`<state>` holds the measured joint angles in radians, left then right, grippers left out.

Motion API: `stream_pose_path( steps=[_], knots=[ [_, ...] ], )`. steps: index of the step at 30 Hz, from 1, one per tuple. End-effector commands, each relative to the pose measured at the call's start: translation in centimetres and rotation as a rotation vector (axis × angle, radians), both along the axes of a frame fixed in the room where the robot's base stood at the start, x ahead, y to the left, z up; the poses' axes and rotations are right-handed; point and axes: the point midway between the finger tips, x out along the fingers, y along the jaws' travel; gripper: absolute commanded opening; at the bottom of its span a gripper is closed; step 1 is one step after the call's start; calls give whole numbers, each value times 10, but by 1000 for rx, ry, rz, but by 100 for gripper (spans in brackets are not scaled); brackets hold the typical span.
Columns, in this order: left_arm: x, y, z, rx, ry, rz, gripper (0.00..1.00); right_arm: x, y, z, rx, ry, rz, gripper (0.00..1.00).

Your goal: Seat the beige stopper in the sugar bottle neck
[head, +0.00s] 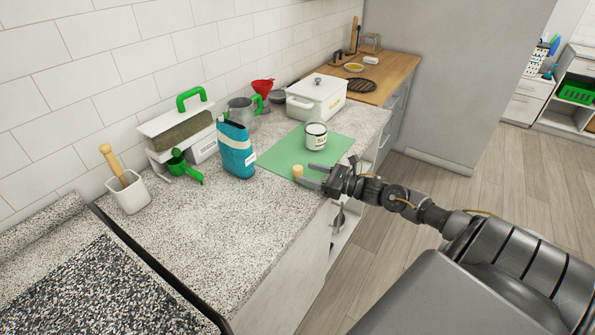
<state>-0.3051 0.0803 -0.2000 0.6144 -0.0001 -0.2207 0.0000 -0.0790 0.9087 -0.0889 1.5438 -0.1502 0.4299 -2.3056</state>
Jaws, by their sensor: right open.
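The beige stopper (297,172) is a small cork-like piece at the near edge of the green mat (278,156). The likely sugar bottle (316,136) is a short, wide clear container with a white label, upright on the mat behind the stopper; the label is too small to read. My right gripper (308,176) comes in from the right, low over the counter's front edge. Its fingers are open and point left at the stopper, with the tips very close to it. I cannot tell whether they touch it. My left gripper is not in view.
A blue bag (236,150) stands left of the mat. Behind are a grey jug (240,111), a red funnel (262,87) and a white lidded box (316,98). A green scoop (188,169) and a white pot (129,193) stand farther left. The front counter left of the mat is clear.

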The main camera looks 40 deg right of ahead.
Motion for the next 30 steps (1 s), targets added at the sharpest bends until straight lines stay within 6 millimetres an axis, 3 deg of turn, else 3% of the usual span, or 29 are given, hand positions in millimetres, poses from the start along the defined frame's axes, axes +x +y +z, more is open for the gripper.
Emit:
stream_pose_path(
  steps=[6,15,24,30],
  knots=[
    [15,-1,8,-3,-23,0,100,7,3,4,4,-1,-1,55],
    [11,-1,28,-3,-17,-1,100,42,19,4,4,0,-2,55],
    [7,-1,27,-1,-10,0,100,47,22,1,1,0,-1,55],
    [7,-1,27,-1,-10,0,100,47,22,1,1,0,-1,32]
  ],
)
